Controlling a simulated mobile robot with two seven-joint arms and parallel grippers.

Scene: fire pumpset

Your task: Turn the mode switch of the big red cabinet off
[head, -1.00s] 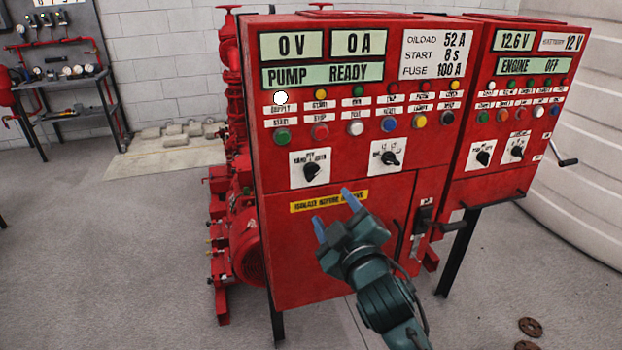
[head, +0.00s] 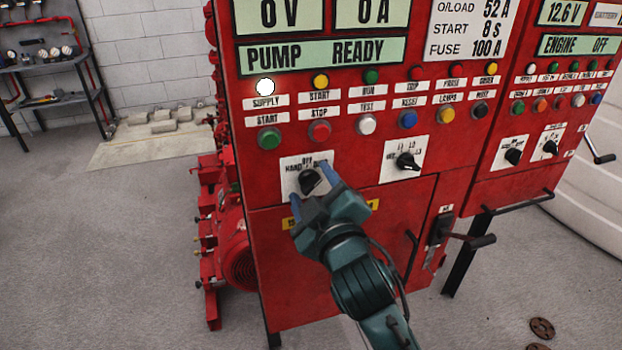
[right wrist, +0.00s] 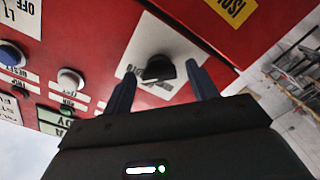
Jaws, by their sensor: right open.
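The big red cabinet (head: 350,160) stands in front of me in the head view. Its mode switch (head: 309,181) is a black knob on a white plate marked HAND, OFF and AUTO; my gripper partly covers it, and I cannot tell its exact setting. My right gripper (head: 310,197) is open in front of the knob, its blue fingers pointing at the plate. In the right wrist view the knob (right wrist: 158,68) shows between and beyond the two fingertips (right wrist: 163,78), and no finger visibly closes on it. My left gripper is not in view.
A second black selector (head: 407,162) sits to the right on the same cabinet. Push buttons (head: 319,131) run in a row above. A handle (head: 440,230) sticks out at lower right. A smaller red cabinet (head: 530,120) stands to the right.

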